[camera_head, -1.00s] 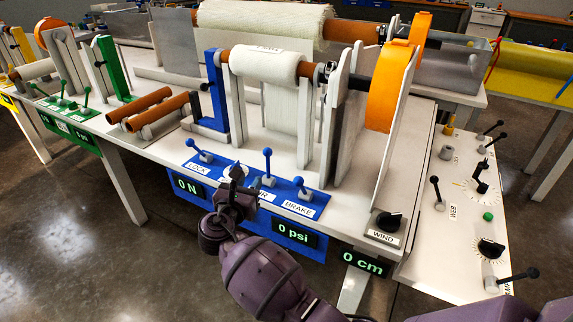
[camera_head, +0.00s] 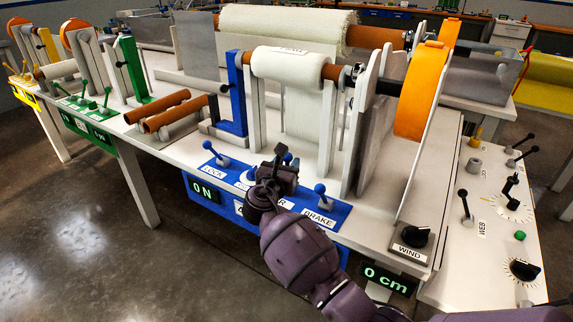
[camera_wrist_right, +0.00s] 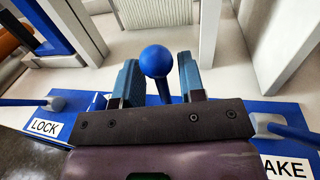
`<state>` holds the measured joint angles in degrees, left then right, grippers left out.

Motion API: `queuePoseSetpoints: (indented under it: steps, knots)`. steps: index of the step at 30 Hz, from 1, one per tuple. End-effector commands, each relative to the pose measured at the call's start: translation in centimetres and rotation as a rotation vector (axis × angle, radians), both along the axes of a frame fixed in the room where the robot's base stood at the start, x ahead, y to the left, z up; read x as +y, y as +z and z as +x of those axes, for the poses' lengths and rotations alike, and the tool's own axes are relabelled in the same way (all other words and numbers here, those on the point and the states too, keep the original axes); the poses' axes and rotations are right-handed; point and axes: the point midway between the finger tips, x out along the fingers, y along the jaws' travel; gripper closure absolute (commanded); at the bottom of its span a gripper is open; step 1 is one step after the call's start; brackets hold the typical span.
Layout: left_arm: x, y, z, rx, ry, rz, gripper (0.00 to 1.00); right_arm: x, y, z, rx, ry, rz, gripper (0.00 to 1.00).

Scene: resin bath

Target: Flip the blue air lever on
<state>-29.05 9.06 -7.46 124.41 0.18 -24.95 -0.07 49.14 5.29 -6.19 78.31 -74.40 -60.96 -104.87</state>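The blue panel (camera_head: 334,211) on the table's front edge carries blue ball-tipped levers. The air lever's blue ball (camera_wrist_right: 157,61) is in the right wrist view, between the two fingers of my right gripper (camera_wrist_right: 158,78). The fingers are open, with a small gap on each side of the ball. In the head view my right gripper (camera_head: 277,166) is over the middle of the panel and hides most of the air lever and its label. The LOCK lever (camera_head: 208,145) is to its left and the BRAKE lever (camera_head: 320,189) to its right. My left gripper is out of view.
A blue upright stand (camera_head: 236,95) and a white roll (camera_head: 290,65) on posts stand behind the panel. A black WIND knob (camera_head: 414,236) and a panel with several black levers are to the right. My right arm covers most of the pressure display.

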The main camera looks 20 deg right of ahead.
Motion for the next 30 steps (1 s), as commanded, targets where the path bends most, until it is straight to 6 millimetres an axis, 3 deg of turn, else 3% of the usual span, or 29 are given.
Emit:
queuePoseSetpoints:
  steps: [11, 18, 30]
  knots:
    - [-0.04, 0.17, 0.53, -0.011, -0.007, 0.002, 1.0, -0.31, 0.06, 0.35, -0.001, 0.0, 0.001, 0.63]
    - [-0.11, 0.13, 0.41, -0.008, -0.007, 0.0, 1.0, -0.3, 0.03, 0.33, -0.001, 0.0, 0.001, 1.0]
    - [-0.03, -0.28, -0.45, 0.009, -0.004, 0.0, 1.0, -0.09, -0.15, 0.16, -0.028, 0.0, -0.038, 1.0]
